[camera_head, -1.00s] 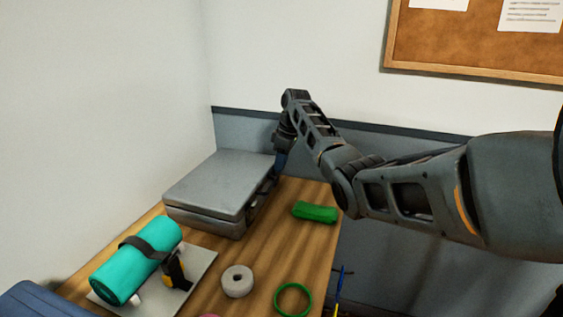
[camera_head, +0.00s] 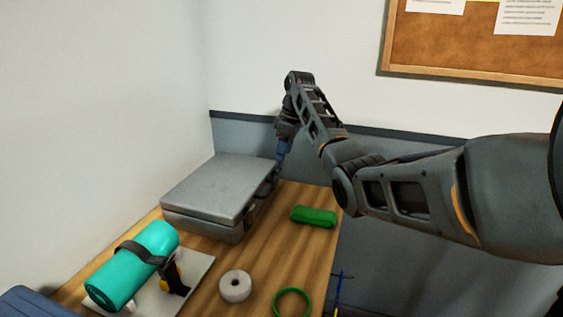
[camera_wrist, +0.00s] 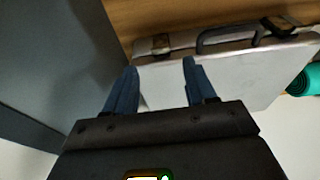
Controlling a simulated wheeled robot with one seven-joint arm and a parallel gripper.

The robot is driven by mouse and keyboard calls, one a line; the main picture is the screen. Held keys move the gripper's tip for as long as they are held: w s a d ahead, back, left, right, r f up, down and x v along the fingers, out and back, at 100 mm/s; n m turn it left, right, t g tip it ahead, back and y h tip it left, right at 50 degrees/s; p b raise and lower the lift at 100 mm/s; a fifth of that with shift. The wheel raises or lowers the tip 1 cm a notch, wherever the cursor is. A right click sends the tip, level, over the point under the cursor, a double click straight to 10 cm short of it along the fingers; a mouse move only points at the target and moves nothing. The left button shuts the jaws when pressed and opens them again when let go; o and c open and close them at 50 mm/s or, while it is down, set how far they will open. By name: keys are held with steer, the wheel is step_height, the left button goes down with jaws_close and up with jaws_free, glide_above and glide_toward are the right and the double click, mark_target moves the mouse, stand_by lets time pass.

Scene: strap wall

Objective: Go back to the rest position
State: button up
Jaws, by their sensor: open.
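My gripper (camera_wrist: 160,78) shows in the wrist view with its two blue fingers apart and nothing between them. In the head view my gripper (camera_head: 283,148) hangs pointing down at the far right corner of a closed grey case (camera_head: 215,185). The case also shows in the wrist view (camera_wrist: 225,75), with its dark handle and latches along the upper edge. The fingertips appear above or beside the case; I cannot tell whether they touch it. My arm reaches in from the right.
On the wooden table (camera_head: 265,240) are a strapped teal roll (camera_head: 130,268) on a light board (camera_head: 200,272), a grey tape roll (camera_head: 235,286), a green ring (camera_head: 292,303) and a green bundle (camera_head: 314,216). Walls stand close behind and left; a corkboard (camera_head: 470,45) hangs at upper right.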

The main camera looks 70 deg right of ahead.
steer(key=shift+v, duration=0.8)
steer(key=shift+f, duration=0.15)
